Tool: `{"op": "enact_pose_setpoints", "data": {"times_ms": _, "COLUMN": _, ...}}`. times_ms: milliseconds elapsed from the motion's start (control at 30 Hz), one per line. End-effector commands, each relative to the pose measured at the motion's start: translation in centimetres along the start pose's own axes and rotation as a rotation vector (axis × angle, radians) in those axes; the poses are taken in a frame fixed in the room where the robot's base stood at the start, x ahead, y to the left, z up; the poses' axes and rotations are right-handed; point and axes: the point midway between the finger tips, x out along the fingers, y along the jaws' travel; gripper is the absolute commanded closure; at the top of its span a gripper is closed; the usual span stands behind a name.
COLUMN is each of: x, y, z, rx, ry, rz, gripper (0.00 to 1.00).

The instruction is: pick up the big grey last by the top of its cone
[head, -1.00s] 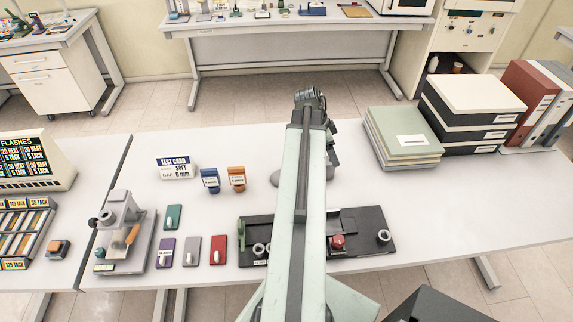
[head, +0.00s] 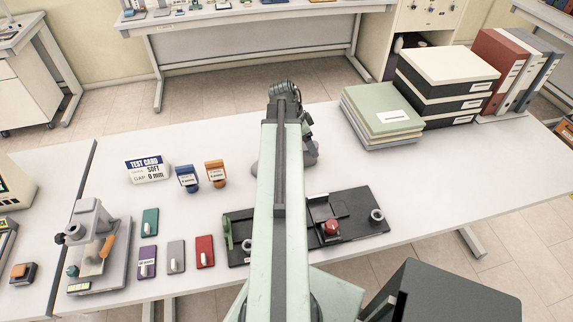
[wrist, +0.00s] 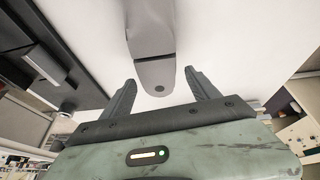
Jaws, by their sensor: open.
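The big grey last (wrist: 155,72) shows in the wrist view as a smooth grey form coming down from the top edge. A dark seam crosses it, and its rounded end with a dark hole lies between the two fingers. My gripper (wrist: 161,90) is open, one finger on each side of that end, with a visible gap on both sides. I cannot tell the height between the fingers and the last. In the head view my arm covers most of the last; a low grey part (head: 255,168) shows just left of the arm. The fingers are hidden there.
A black fixture (head: 358,224) with a red knob lies on the white table in front of the last. Orange (head: 216,174) and blue (head: 187,178) labelled items and a test card (head: 148,169) stand left. Green folders (head: 382,112) and stacked boxes (head: 447,82) stand right.

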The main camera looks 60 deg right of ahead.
Motion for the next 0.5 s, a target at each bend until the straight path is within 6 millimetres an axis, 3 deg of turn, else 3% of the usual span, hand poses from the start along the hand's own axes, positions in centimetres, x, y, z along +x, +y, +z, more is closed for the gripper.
{"op": "enact_pose_setpoints", "data": {"times_ms": 33, "x": 1.63, "y": -0.06, "z": 0.29, "rx": 0.001, "ry": 0.0, "rz": 0.0, "gripper": 0.3}}
{"op": "enact_pose_setpoints", "data": {"times_ms": 67, "x": 1.87, "y": -0.06, "z": 0.24, "rx": 0.001, "ry": 0.0, "rz": 0.0, "gripper": 0.3}}
{"op": "enact_pose_setpoints", "data": {"times_ms": 300, "x": 1.63, "y": -0.02, "z": 0.01, "rx": 0.0, "ry": 0.0, "rz": -0.001, "gripper": 0.3}}
{"op": "enact_pose_setpoints", "data": {"times_ms": 500, "x": 1.6, "y": -0.03, "z": 0.04, "rx": 0.0, "ry": 0.0, "rz": -0.001, "gripper": 0.86}}
